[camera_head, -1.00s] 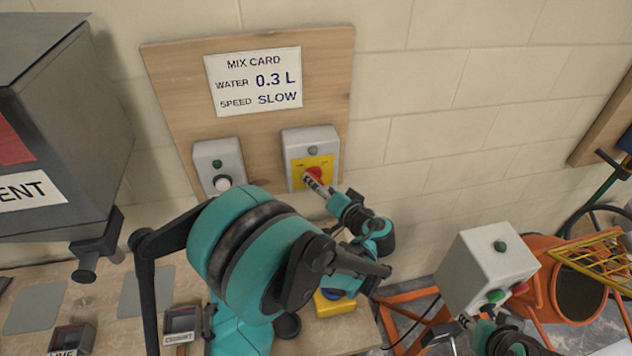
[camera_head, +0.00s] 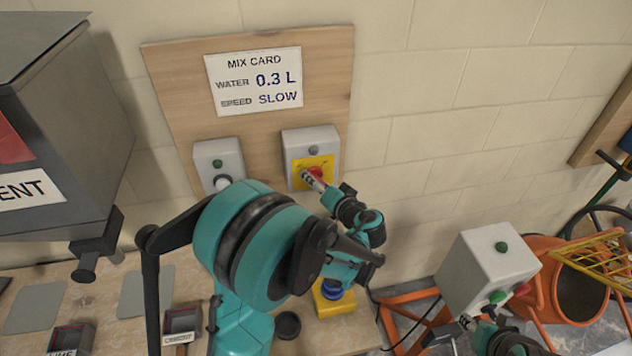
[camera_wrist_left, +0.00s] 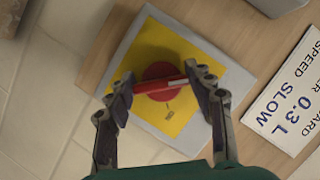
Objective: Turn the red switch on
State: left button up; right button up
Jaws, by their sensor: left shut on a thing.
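The red switch (camera_head: 317,172) is a round red knob with a bar handle on a yellow plate, on a grey box fixed to the wooden board. My left gripper (camera_head: 309,177) is at the knob and partly hides it in the head view. In the left wrist view the knob (camera_wrist_left: 160,92) lies between the fingers of my left gripper (camera_wrist_left: 161,83), which is shut on the two ends of its bar. The bar runs nearly straight across from finger to finger. My right gripper (camera_head: 468,321) is at the lower right, below a grey control box; its fingers are too small to read.
A second grey switch box (camera_head: 218,163) sits left of the red switch, close to my left arm. The grey control box (camera_head: 489,265) with green and red buttons and an orange mixer (camera_head: 570,275) stand at right. A cement hopper (camera_head: 60,120) is at left.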

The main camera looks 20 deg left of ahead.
pick_arm(q)
jog(key=m+y+b, duration=0.1)
jog(key=b, duration=0.1)
jog(key=m+y+b, duration=0.1)
jog(key=m+b, duration=0.1)
jog(key=shift+f, duration=0.25)
jog(key=m+y+b, duration=0.1)
jog(key=m+b, duration=0.2)
jog(key=m, duration=0.1)
jog(key=shift+y+b, duration=0.4)
jog(key=m+b, duration=0.2)
jog(key=m+t+y+b, duration=0.1)
jog(key=m+b, duration=0.1)
jog(key=m, duration=0.1)
jog(key=shift+m+t, duration=0.3)
jog(key=shift+r+m+t+b, duration=0.2)
jog(key=shift+m+t+b, duration=0.75)
jog(key=shift+m, duration=1.25)
jog(key=o, duration=1.2)
jog(key=shift+c, duration=0.2)
